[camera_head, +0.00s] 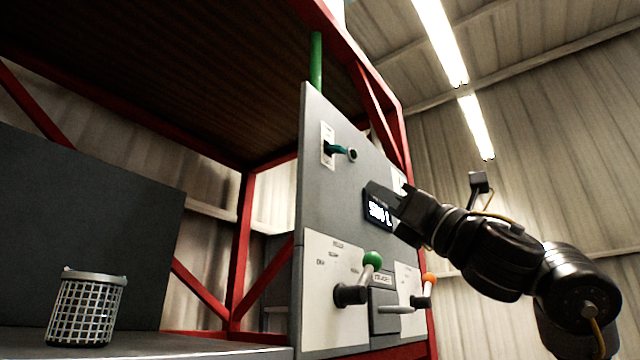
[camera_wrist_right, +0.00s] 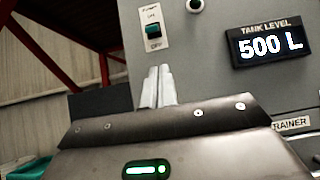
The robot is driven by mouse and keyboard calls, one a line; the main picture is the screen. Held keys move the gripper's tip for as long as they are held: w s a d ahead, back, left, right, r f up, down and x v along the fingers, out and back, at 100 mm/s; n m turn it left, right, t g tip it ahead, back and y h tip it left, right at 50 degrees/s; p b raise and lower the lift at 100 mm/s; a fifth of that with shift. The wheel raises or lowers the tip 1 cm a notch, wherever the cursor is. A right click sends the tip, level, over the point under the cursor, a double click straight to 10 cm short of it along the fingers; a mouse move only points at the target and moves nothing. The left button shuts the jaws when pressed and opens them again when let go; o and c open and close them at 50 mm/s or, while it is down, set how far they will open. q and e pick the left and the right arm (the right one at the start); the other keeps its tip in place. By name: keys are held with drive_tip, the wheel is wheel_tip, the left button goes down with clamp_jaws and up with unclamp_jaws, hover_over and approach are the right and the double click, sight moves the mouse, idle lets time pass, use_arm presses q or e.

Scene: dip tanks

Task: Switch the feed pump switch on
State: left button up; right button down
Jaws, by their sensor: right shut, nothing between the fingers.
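The feed pump switch (camera_head: 333,148) is a small teal switch on a white plate, high on the grey panel. In the right wrist view the switch (camera_wrist_right: 153,31) sits between ON above and OFF below; the small print on top is blurred, and I cannot tell its position. My right gripper (camera_head: 374,193) is shut and empty, in front of the panel near the display, lower and to the right of the switch. Its closed fingers (camera_wrist_right: 158,86) show just below the switch plate in the wrist view, apart from the switch as far as I can see. My left gripper is not in view.
A display (camera_head: 379,211) reads 500 L in the wrist view. Below it are a green-knobbed lever (camera_head: 372,259) and an orange-knobbed lever (camera_head: 428,280). A round dark knob (camera_head: 352,154) is beside the switch. A wire basket (camera_head: 86,308) stands far left. Red frame posts (camera_head: 243,240) surround the panel.

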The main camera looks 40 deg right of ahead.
sight(337, 149)
drive_tip(key=shift+y, duration=0.3)
drive_tip(key=p+x, duration=0.2)
drive_tip(key=x, duration=0.1)
drive_tip(key=p+x, duration=0.1)
drive_tip(key=x, duration=0.2)
drive_tip(key=s+r+p+x, duration=0.1)
drive_tip(key=p+x, duration=0.1)
drive_tip(key=x, duration=0.1)
drive_tip(key=shift+w+a+p, duration=0.1)
drive_tip(key=shift+w+p, duration=0.05)
drive_tip(key=shift+p, duration=0.15)
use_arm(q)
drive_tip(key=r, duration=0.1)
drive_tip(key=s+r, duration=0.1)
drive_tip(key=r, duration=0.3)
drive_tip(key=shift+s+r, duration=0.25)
use_arm(e)
drive_tip(key=shift+a, duration=0.1)
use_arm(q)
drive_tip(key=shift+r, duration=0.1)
use_arm(e)
drive_tip(key=shift+r, duration=0.1)
